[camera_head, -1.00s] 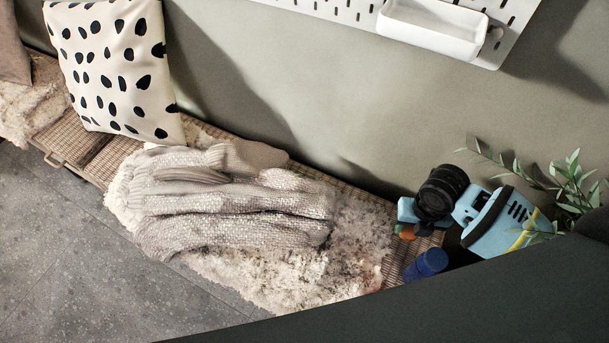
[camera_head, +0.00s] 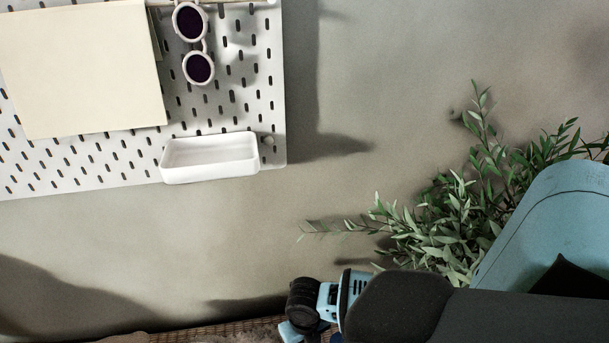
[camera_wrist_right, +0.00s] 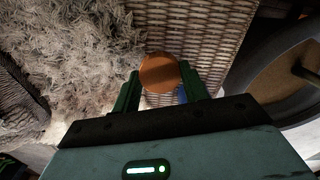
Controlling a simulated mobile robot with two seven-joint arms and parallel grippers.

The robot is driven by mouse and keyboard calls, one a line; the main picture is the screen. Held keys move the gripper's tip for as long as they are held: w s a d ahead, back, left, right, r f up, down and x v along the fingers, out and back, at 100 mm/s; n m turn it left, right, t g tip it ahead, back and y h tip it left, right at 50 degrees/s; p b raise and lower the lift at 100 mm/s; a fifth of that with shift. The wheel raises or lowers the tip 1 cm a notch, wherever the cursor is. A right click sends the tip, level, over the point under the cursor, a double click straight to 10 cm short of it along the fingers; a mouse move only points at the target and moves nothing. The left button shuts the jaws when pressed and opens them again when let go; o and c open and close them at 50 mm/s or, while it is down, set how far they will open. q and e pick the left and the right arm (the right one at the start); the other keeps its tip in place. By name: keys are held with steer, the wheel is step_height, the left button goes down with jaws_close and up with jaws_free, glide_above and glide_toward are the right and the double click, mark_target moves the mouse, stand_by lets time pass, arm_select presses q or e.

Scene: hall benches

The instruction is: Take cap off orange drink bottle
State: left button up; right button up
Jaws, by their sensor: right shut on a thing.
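My right gripper (camera_wrist_right: 160,80) is shut on a round, orange-brown thing (camera_wrist_right: 159,70) in the right wrist view. It looks like the top of the orange drink bottle, seen from above, with a green finger on each side. I cannot tell the cap from the bottle's body here. In the head view my right wrist shows at the bottom edge, and the held thing is out of the picture.
A woven bench top (camera_wrist_right: 190,35) with a shaggy light fleece (camera_wrist_right: 70,50) lies below the right gripper. A white pegboard (camera_head: 100,170) with a white tray (camera_head: 210,158) and sunglasses (camera_head: 198,68) hangs on the wall. A leafy plant (camera_head: 450,220) stands close to my right arm.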

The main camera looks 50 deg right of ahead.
step_height(320, 180, down, 3)
steer(key=shift+f+b, duration=0.2)
steer(key=shift+b, duration=0.2)
steer(key=o, duration=1.1)
steer(key=shift+f, duration=0.1)
step_height(320, 180, up, 11)
steer(key=p, duration=0.2)
steer(key=shift+p, duration=0.4)
steer(key=shift+r, duration=0.6)
